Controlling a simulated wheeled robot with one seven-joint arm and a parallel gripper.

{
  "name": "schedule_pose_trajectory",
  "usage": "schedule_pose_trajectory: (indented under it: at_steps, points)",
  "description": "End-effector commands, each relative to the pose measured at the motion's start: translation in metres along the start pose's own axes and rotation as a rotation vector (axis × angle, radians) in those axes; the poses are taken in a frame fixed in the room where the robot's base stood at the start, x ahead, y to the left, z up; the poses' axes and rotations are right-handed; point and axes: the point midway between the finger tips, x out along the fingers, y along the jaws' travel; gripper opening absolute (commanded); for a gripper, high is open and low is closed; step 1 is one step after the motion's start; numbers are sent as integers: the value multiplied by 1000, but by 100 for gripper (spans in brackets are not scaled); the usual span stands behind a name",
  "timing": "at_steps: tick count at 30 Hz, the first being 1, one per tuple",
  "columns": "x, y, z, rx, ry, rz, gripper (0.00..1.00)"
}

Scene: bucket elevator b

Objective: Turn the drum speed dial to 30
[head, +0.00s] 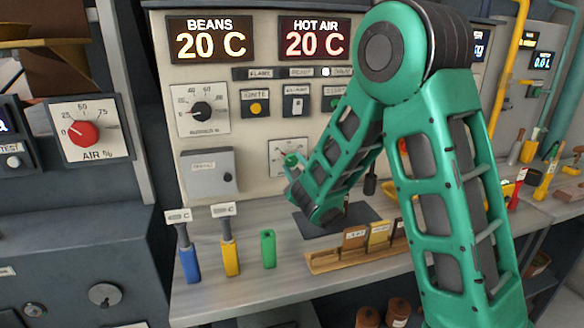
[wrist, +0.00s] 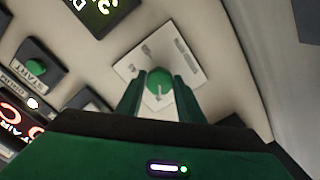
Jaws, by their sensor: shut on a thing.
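A green dial knob (wrist: 159,80) sits on a white scale plate (wrist: 184,60) in the wrist view. Its lettering is too small to read, so I cannot confirm it is the drum speed dial. My gripper (wrist: 158,90) is shut on this knob, with one dark green finger on each side. A pale pointer mark shows on the knob, but I cannot read its value. In the head view, the same plate (head: 288,147) is on the cream panel, partly hidden by my green arm.
A black burner dial (head: 203,113) and a red air dial (head: 84,133) are to the left. Displays reading 20 C (head: 211,41) are above. On the bench stand blue (head: 188,264), yellow (head: 231,259) and green (head: 268,249) handles and a wooden card rack (head: 325,262).

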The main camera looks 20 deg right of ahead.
Motion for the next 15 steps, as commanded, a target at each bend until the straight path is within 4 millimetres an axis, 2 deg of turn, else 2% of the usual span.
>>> schedule_pose_trajectory:
  at_steps: [15]
  points:
    - [-1, 0, 3, -480, -6, -4, 12]
